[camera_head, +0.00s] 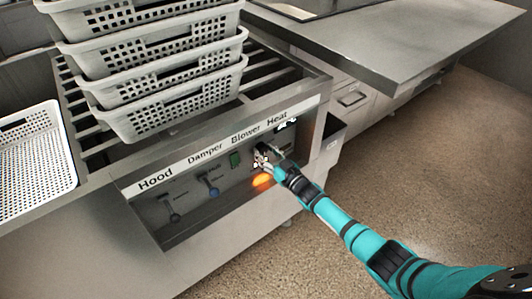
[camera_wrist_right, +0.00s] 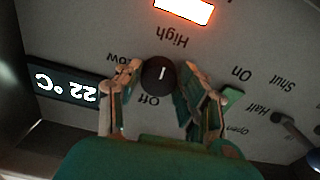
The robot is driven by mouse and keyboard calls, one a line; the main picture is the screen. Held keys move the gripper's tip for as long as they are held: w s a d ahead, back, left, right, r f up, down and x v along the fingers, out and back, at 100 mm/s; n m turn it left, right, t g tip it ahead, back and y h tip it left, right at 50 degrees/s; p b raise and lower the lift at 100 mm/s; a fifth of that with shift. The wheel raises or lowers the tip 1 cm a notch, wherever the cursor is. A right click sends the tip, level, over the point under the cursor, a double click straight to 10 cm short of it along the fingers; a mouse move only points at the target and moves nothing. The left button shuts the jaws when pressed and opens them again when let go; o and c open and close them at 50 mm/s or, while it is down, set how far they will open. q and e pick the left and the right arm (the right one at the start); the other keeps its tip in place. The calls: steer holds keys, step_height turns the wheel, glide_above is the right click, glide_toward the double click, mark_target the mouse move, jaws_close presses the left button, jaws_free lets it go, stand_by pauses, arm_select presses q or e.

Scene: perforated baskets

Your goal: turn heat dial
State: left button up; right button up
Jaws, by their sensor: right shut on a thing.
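The heat dial (camera_wrist_right: 158,75) is a round black knob with a white pointer line on the grey control panel. "Low", "High" and "Off" are printed around it, and its line points toward the "High" side, away from "Off". My right gripper (camera_wrist_right: 158,88) has one finger on each side of the dial and is shut on it. In the head view my right gripper (camera_head: 262,158) is at the panel under the "Heat" label and mostly covers the dial. A display (camera_wrist_right: 66,87) beside the dial reads 22 °C, upside down in the wrist view. My left gripper is not in view.
An orange light (camera_head: 262,181) glows near the dial. A green blower switch (camera_head: 235,159) and two levers (camera_head: 211,187) (camera_head: 170,209) sit to its left. Stacked white perforated baskets (camera_head: 165,105) stand on the rails above. The floor at right is clear.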

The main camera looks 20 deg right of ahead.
steer(key=shift+s+f+m, duration=0.1)
steer(key=shift+f+m, duration=0.05)
steer(key=shift+m, duration=0.15)
steer(key=o, duration=1.1)
steer(key=v, duration=1.2)
